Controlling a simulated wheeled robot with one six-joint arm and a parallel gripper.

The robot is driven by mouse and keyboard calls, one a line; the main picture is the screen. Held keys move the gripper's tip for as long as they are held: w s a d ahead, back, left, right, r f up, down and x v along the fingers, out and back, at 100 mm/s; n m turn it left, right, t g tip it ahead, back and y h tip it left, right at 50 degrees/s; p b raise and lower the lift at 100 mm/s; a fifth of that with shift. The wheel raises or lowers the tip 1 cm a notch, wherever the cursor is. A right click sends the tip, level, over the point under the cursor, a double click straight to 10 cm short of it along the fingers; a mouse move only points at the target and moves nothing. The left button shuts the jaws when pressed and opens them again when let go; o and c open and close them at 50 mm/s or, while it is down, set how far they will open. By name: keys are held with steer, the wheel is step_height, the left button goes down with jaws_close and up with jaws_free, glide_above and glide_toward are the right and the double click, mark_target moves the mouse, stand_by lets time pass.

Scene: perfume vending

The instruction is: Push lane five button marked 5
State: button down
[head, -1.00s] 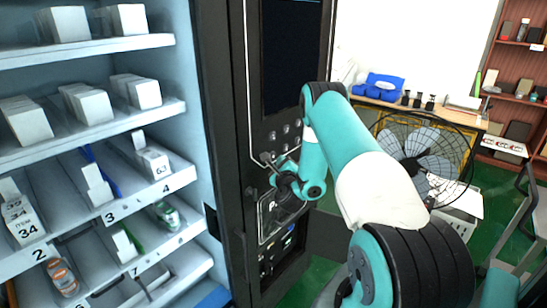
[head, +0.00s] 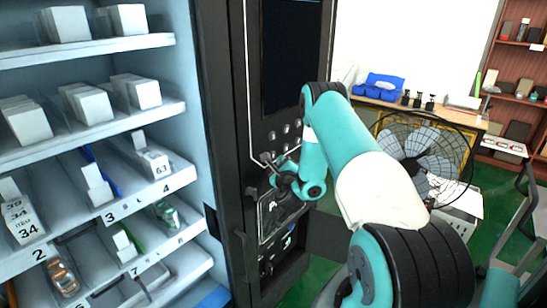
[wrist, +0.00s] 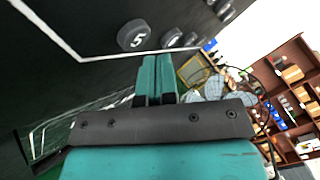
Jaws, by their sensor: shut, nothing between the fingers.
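The button marked 5 (wrist: 133,35) is a round dark button with a white numeral on the black panel, in the upper middle of the wrist view. My gripper (wrist: 157,62) is shut and empty, its two teal fingers side by side. In the wrist picture, its tips are just below and right of the 5 button; a gap shows between them. In the head view my gripper (head: 273,172) is at the machine's button panel, below the visible upper buttons. I cannot make out the 5 button there.
Another round button (wrist: 172,38) sits right of the 5 in the wrist view, with more (wrist: 222,6) above. A thin light frame line (wrist: 95,57) borders the panel. Shelves of white boxes (head: 85,104) stand left. A round fan (head: 415,150) stands right, behind my arm.

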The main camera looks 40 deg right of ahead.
steer(key=shift+w+r+p, duration=0.15)
steer(key=shift+w+p, duration=0.15)
steer(key=shift+p, duration=0.4)
steer(key=shift+w, duration=0.15)
steer(key=shift+w+p, duration=0.4)
steer(key=shift+p, duration=0.75)
stand_by(0.4)
steer(key=shift+s+f+b, duration=0.25)
steer(key=shift+f+b, duration=0.05)
steer(key=shift+b, duration=0.5)
steer(key=shift+s+b, duration=0.2)
steer(key=shift+b, duration=0.3)
steer(key=shift+s+r+b, duration=0.15)
steer(key=shift+s+b, duration=0.25)
steer(key=shift+b, duration=0.1)
